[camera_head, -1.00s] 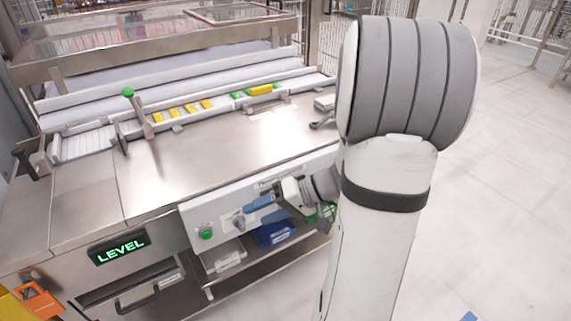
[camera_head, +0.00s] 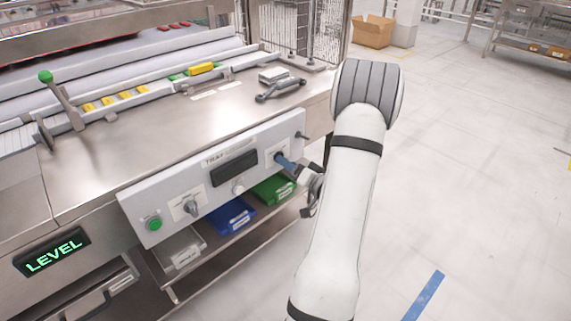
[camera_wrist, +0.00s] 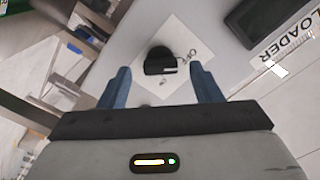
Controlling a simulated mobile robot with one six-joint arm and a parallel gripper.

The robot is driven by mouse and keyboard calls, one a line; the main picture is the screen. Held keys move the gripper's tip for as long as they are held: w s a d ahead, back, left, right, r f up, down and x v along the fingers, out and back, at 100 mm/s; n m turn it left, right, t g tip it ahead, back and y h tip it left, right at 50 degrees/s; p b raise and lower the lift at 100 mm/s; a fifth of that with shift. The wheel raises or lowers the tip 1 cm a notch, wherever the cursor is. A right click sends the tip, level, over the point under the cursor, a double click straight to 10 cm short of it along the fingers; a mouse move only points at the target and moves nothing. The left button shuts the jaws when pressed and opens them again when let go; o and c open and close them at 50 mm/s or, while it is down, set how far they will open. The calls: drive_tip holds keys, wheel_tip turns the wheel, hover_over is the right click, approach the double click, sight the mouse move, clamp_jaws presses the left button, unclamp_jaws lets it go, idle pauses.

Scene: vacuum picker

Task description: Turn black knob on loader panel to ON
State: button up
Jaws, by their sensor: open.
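The black knob (camera_wrist: 160,60) sits on a white label plate (camera_wrist: 178,45) on the grey loader panel (camera_wrist: 215,75). "OFF" is printed right of the knob, and a short white mark shows on the knob's lower right edge. My gripper (camera_wrist: 160,68) is open, with one blue finger on each side of the knob. I cannot tell whether the fingers touch it. In the head view, my gripper (camera_head: 285,163) is at the right end of the panel (camera_head: 140,197).
The panel also carries a green button (camera_head: 154,224), a grey knob (camera_head: 191,207), a dark display (camera_head: 234,168) and a small white knob (camera_head: 238,188). Blue (camera_head: 232,215) and green (camera_head: 273,188) bins stand on the shelf below. Floor is free to the right.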

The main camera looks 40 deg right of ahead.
drive_tip(key=shift+w+a, duration=0.1)
drive_tip(key=shift+w, duration=0.85)
drive_tip(key=shift+c, duration=0.4)
